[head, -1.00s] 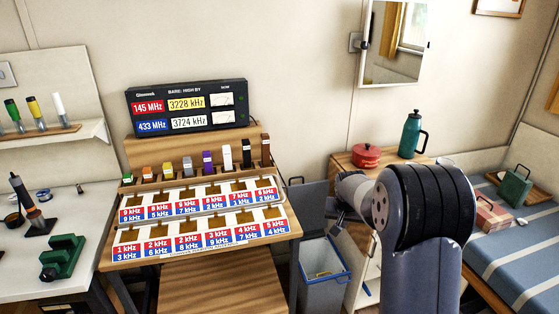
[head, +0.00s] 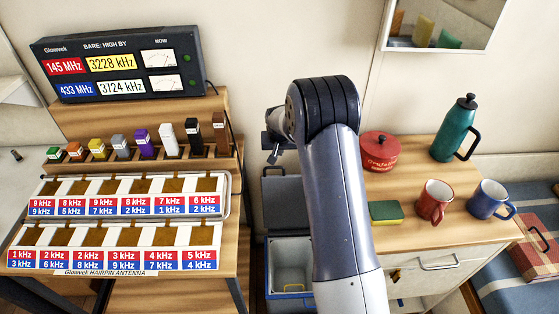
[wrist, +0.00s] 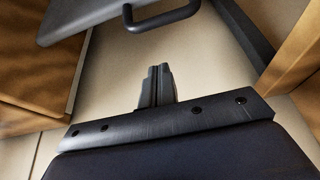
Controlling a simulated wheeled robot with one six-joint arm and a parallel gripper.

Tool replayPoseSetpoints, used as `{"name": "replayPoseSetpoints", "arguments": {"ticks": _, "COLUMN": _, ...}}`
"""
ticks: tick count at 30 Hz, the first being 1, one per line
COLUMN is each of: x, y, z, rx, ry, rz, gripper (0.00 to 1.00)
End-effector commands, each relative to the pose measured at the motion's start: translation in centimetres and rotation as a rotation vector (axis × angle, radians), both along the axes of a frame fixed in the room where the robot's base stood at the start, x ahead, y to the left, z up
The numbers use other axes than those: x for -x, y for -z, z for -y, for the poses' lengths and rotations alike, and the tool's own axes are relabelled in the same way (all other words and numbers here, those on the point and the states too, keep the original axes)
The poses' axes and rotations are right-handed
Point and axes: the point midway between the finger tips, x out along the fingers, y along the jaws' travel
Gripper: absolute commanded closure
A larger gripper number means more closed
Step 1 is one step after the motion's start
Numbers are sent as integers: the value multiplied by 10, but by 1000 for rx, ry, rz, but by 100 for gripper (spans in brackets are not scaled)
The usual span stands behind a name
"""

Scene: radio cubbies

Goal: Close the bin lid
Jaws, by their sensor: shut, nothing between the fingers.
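The grey bin (head: 292,255) stands on the floor between the radio desk and the wooden cabinet. Its lid (head: 283,200) is up at the back, against the wall side, and the bin's mouth is open. My arm hides part of the bin's right side. My gripper (head: 272,152) is above the raised lid, apart from it as far as I can tell. In the wrist view my gripper's fingers (wrist: 157,85) are together and hold nothing. A grey panel (wrist: 85,18) with a dark bar handle (wrist: 162,18), likely the lid, is at the top of that view.
The radio desk (head: 215,285) with a card rack is close on the left. On the right, the cabinet top (head: 400,185) holds a red pot (head: 380,150), a green flask (head: 456,130), a sponge (head: 386,212) and two mugs. A mirror (head: 440,22) hangs above.

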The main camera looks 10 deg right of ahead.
Motion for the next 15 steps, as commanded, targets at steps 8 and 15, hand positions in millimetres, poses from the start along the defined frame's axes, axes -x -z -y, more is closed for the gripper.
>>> {"name": "replayPoseSetpoints", "arguments": {"ticks": 8, "x": 21, "y": 11, "z": -4, "rx": 0, "ry": 1, "rz": 0, "gripper": 100}}
{"name": "replayPoseSetpoints", "arguments": {"ticks": 15, "x": 34, "y": 13, "z": -7, "rx": 0, "ry": 1, "rz": 1, "gripper": 100}}
